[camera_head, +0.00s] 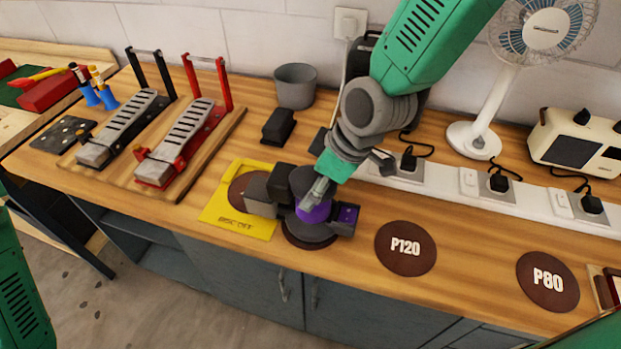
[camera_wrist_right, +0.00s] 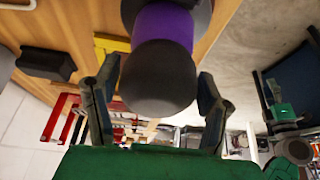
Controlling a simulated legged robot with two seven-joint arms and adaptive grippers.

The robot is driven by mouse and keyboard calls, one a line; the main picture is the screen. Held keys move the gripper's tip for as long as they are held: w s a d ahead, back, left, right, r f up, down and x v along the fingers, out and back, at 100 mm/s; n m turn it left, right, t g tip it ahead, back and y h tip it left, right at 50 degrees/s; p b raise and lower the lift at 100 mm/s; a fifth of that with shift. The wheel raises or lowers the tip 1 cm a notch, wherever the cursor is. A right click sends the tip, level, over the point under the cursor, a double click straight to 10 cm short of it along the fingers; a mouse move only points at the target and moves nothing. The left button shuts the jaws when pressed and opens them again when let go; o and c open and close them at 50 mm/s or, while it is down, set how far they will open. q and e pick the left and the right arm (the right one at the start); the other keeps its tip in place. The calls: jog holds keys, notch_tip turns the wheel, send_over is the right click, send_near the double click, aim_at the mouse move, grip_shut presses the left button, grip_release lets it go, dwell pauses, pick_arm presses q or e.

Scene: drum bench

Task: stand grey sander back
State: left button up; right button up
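A dark grey sander with a purple band (camera_head: 313,211) is upright over the front part of the bench, overlapping the right edge of the yellow DISC OFF plate (camera_head: 247,228). A grey box-shaped part (camera_head: 261,193) sticks out on its left. My right gripper (camera_head: 326,185) comes down on the sander from above. In the right wrist view the fingers of my right gripper (camera_wrist_right: 155,88) flank the sander's rounded dark end (camera_wrist_right: 158,80), close to both sides; whether they press on it is unclear. Whether the sander touches the bench is also unclear.
A grey-black slotted stand (camera_head: 125,128) and a red one (camera_head: 183,142) sit at the left. A dark block (camera_head: 279,126) and a grey pot (camera_head: 295,86) stand behind. Discs P120 (camera_head: 405,248) and P80 (camera_head: 547,281) lie right. A white power strip (camera_head: 455,186) runs behind them.

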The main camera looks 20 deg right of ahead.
jog(key=shift+o, duration=0.3)
jog(key=shift+w+d+f, duration=0.1)
jog(key=shift+w+f, duration=0.15)
jog(key=shift+w, duration=0.05)
jog(key=shift+r, duration=0.2)
pick_arm(q)
jog(key=shift+w+d+r+p, duration=0.2)
jog(key=shift+r+p, duration=0.1)
pick_arm(e)
jog(key=v, duration=1.3)
pick_arm(q)
jog(key=shift+a, duration=0.1)
pick_arm(e)
jog(key=shift+a+r, duration=0.1)
jog(key=shift+a, duration=0.15)
